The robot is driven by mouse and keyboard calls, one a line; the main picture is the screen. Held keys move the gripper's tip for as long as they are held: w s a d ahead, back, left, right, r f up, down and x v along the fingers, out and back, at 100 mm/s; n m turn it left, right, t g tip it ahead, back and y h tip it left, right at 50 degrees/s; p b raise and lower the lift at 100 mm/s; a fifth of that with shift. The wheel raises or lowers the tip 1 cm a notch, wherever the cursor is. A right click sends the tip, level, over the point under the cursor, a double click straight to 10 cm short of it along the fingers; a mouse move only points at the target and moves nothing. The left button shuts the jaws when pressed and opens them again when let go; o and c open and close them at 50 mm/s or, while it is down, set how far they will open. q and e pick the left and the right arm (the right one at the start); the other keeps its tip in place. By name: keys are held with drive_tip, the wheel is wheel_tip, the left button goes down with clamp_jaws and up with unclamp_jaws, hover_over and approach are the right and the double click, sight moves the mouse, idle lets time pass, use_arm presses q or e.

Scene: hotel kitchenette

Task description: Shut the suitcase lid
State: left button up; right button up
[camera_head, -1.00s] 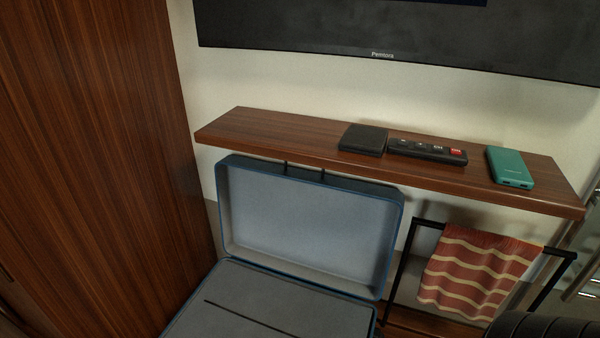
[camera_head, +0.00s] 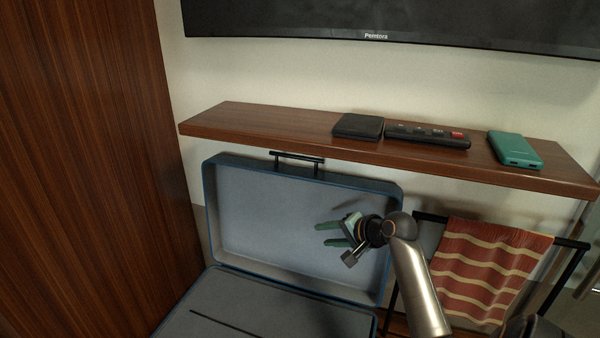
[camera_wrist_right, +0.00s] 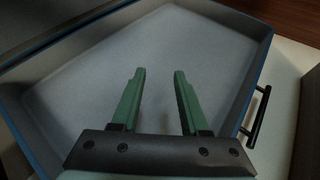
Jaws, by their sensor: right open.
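A blue suitcase stands open below the shelf. Its lid (camera_head: 270,205) is raised about upright, with the grey inside facing me and a black handle (camera_head: 298,158) on its top edge. The grey base (camera_head: 235,310) lies flat below it and is cut off by the bottom of the head view. My right gripper (camera_head: 328,232) is in front of the lid's right half, open and empty, its green fingers pointing left. In the right wrist view the open fingers (camera_wrist_right: 157,88) are spread before the lid's inside (camera_wrist_right: 165,50), with the handle at right. My left gripper is out of view.
A wooden shelf (camera_head: 250,127) runs just above the lid, holding a black box (camera_head: 358,126), a remote (camera_head: 427,136) and a green power bank (camera_head: 514,149). A wooden panel (camera_head: 85,170) stands close at left. A rack with a striped towel (camera_head: 490,268) is at right.

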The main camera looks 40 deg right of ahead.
sight(310, 159)
drive_tip(key=s+d+r+m+t+y+b, duration=0.1)
drive_tip(key=d+r+m+t, duration=0.15)
drive_tip(key=r, duration=0.55)
drive_tip(key=s+d+r+m+t+y, duration=0.1)
drive_tip(key=d+r+m+t, duration=0.1)
drive_tip(key=d+r+m, duration=0.35)
drive_tip(key=shift+n, duration=0.9)
drive_tip(key=w+a, duration=0.1)
drive_tip(key=w, duration=0.3)
drive_tip(key=w+a, duration=0.1)
drive_tip(key=w, duration=0.4)
drive_tip(key=w+a+r, duration=0.1)
drive_tip(key=w, duration=0.3)
drive_tip(key=shift+w+a, duration=0.15)
drive_tip(key=shift+w, duration=0.2)
drive_tip(key=shift+w+f, duration=0.15)
drive_tip(key=shift+w, duration=0.55)
drive_tip(key=shift+c, duration=0.2)
clamp_jaws()
drive_tip(key=shift+a, duration=0.1)
